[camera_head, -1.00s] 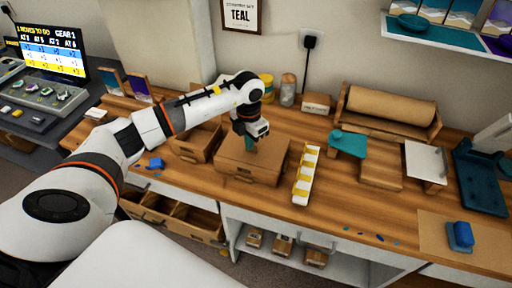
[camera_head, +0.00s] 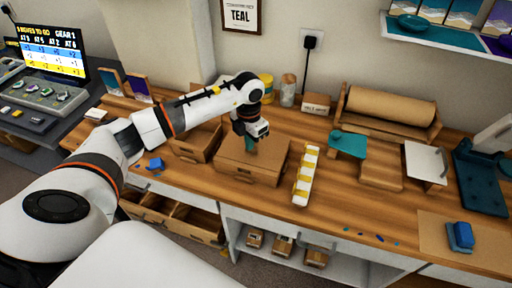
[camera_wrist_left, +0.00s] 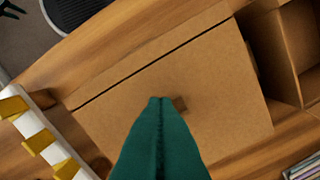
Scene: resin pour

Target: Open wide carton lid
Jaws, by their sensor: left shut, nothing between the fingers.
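The wide brown carton (camera_head: 262,170) stands on the wooden workbench with its lid (camera_wrist_left: 200,75) down. A dark seam runs along one side of the lid in the left wrist view. A small brown tab (camera_wrist_left: 180,104) sits on the lid beside my fingertips. My left gripper (camera_head: 250,145) is over the carton, pointing down, with teal fingers. In the left wrist view its fingers (camera_wrist_left: 162,102) are shut together and empty, with the tips close to the tab. I cannot tell whether they touch it. My right gripper is in neither view.
An open-topped brown box (camera_head: 193,150) stands left of the carton. A white rack with yellow pieces (camera_head: 306,175) stands close on its right. Behind are a yellow tin (camera_head: 267,88) and a jar (camera_head: 287,92). An open drawer (camera_head: 180,217) juts out below the bench's front edge.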

